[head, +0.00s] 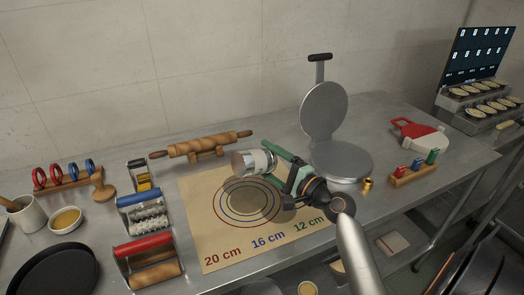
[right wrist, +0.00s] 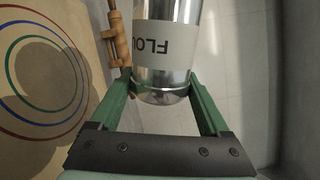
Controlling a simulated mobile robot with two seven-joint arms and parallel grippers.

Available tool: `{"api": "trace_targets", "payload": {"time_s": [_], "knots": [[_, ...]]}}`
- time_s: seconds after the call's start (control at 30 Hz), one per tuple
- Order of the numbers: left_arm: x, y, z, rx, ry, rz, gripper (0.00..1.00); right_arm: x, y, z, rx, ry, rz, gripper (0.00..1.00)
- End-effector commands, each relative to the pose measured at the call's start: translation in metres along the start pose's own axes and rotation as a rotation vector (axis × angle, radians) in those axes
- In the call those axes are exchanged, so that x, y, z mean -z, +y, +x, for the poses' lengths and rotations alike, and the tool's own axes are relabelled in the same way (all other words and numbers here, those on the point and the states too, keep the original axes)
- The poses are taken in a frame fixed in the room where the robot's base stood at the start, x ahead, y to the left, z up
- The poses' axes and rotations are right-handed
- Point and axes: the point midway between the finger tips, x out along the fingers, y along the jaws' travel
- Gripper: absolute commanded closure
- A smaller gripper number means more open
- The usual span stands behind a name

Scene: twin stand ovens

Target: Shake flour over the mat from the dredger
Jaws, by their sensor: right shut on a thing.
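The flour dredger (head: 253,163) is a silver cylinder with a pale label; in the right wrist view the dredger (right wrist: 166,60) shows part of the word "FLOUR", upside down. My right gripper (head: 272,160) is shut on it, with green fingers on both sides; they also show in the right wrist view (right wrist: 162,90). The dredger lies tilted on its side above the mat (head: 205,215), apart from it. The mat is tan with coloured rings and size marks. A shadow falls on the rings. I see no flour on the mat. My left gripper is not in view.
A rolling pin (head: 200,146) on a stand lies behind the mat. Blue and red roller tools (head: 145,250) stand left of it. An open round press (head: 340,160) stands to the right, near a small brass weight (head: 367,184).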

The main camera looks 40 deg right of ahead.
Motion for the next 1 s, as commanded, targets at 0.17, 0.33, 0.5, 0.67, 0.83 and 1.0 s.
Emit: {"api": "trace_targets", "payload": {"time_s": [0.17,0.33,0.5,0.67,0.83,1.0], "knots": [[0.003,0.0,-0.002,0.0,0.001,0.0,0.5,-0.004,-0.005,-0.006,0.004,-0.001,-0.001,0.9],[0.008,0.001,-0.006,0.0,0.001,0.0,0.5,-0.008,-0.021,-0.005,0.004,-0.001,-0.003,0.9],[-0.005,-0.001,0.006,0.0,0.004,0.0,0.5,-0.002,0.0,-0.006,0.002,0.0,-0.001,0.9],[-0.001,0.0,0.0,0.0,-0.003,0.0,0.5,-0.014,0.0,-0.002,0.003,-0.003,0.003,0.9],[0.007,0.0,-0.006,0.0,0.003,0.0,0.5,-0.038,0.008,0.008,0.004,-0.002,0.004,0.9],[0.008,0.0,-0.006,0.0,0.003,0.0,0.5,-0.062,0.017,0.017,0.004,-0.002,0.004,0.9]]}}
